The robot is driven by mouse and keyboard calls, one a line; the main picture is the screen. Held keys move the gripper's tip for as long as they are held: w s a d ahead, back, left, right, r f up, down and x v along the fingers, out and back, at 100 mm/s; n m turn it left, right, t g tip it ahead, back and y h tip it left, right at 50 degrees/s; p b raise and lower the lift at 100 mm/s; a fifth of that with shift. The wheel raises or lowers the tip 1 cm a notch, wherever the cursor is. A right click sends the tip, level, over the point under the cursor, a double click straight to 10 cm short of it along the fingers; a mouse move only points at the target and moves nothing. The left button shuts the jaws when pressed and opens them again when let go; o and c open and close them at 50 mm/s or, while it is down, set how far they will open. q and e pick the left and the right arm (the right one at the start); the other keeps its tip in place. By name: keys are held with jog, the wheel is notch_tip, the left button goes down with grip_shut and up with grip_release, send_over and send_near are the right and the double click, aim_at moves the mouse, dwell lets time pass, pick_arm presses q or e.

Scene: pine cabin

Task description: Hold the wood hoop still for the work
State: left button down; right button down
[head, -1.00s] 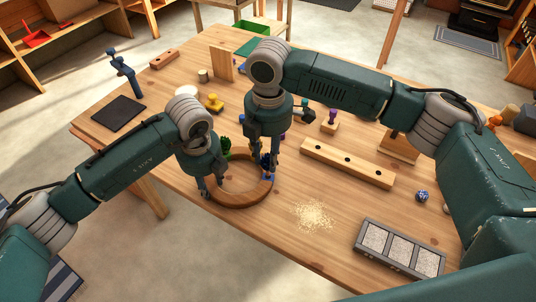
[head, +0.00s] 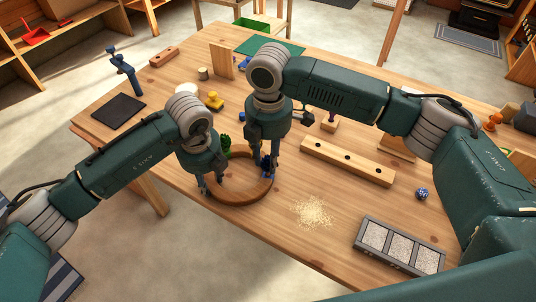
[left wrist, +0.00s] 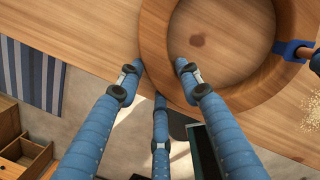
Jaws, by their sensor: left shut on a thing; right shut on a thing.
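The wood hoop (head: 238,201) lies flat near the table's front edge; its curved rim also fills the top of the left wrist view (left wrist: 158,58). My left gripper (head: 208,188) is shut across the left part of its rim. In the left wrist view one fingertip of this gripper (left wrist: 159,76) is outside the rim and the other inside.
A pile of pale shavings (head: 313,212) lies right of the hoop. A long block with holes (head: 346,162) and a grey tray with three pale panels (head: 399,246) are further right. A green spiky item (head: 225,142) stands behind the hoop. The front left table edge is close.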

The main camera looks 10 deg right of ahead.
jog(key=shift+f, duration=0.55)
jog(key=c, duration=1.3)
grip_release()
notch_tip(320, 180, up, 12)
jog(key=shift+r, duration=0.1)
pick_arm(q)
jog(key=c, duration=1.1)
grip_release()
